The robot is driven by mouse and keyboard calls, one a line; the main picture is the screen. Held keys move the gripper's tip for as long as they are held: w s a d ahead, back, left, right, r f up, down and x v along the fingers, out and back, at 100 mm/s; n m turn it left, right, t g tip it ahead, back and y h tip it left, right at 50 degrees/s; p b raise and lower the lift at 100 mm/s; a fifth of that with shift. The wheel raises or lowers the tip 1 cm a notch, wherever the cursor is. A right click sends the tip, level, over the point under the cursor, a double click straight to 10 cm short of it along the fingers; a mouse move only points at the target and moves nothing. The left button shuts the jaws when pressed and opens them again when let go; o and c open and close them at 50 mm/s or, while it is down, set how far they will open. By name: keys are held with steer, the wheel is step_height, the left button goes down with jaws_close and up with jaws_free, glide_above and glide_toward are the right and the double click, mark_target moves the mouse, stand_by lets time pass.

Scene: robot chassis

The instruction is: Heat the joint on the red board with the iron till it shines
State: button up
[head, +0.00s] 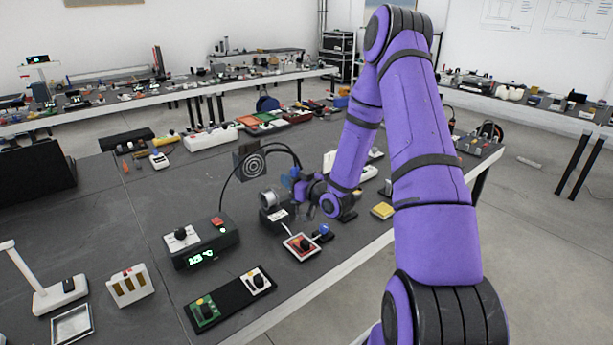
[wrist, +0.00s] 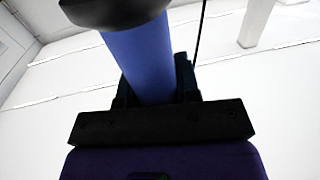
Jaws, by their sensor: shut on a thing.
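My gripper (head: 301,188) is shut on the blue handle of the iron (wrist: 152,62) in the wrist view, where a dark collar shows at the handle's upper end. In the head view the iron is small and mostly hidden by my gripper; its tip cannot be made out. The red board (head: 290,248) lies on the table in front of and below my gripper, apart from it, with a dark part on it. Whether its joint shines cannot be told. The iron stand (head: 275,217) with a metal coil is beside my gripper, at its lower left.
The soldering station (head: 212,250) with a green display stands left of the red board. A black cable (head: 232,172) arches from it towards my gripper. A green board (head: 205,312) lies on a black strip at front. A yellow sponge (head: 382,210) is at right.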

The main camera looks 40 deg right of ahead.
mark_target(291, 200)
steer(key=shift+s+a, duration=0.1)
steer(key=shift+a, duration=0.2)
steer(key=shift+f, duration=0.1)
steer(key=shift+f, duration=4.3)
